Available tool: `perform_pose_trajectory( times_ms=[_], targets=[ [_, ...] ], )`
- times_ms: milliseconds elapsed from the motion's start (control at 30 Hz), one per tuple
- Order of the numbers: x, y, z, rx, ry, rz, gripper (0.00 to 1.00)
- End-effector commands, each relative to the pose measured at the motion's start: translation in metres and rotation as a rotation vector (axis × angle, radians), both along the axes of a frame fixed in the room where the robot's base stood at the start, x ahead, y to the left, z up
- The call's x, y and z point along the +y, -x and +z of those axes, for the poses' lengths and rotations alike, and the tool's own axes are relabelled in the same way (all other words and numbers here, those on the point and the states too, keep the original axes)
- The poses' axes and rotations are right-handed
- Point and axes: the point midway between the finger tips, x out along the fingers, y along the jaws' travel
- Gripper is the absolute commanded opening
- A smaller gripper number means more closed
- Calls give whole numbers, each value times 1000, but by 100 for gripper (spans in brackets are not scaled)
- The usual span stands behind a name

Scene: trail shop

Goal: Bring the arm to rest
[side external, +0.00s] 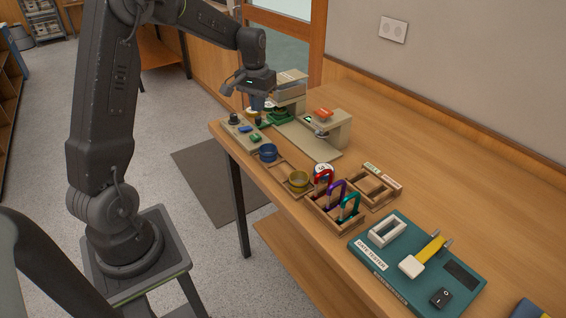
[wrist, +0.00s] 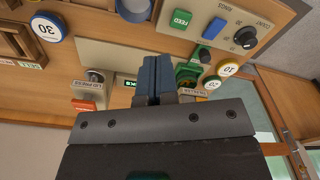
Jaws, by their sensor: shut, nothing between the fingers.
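My gripper (side external: 257,104) hangs over the far end of the wooden bench (side external: 455,170), at the end of my bent arm. Its fingers are together with nothing between them. In the wrist view the blue-grey fingers (wrist: 158,68) point toward the benchtop machines, pressed side by side. The gripper is close to a beige control panel (side external: 239,127) with a green button and a blue button, and to a beige machine with a green part (side external: 281,117). In the side view I cannot tell the gap between the fingertips and these.
A beige machine with an orange top (side external: 323,113) stands beside the gripper. The bench's right side is mostly clear.

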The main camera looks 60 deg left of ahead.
Motion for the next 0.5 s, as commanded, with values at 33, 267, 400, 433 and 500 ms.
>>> perform_pose_trajectory(
  times_ms=[33,267,400,433,500],
  targets=[
    [-22,5,21,-30,-16,-33,0],
    [-113,55,81,-151,-66,-176,0],
    [-159,97,102,-231,-86,-261,0],
    [-168,106,105,-249,-89,-278,0],
    [-187,130,109,-287,-94,-321,0]
  ],
)
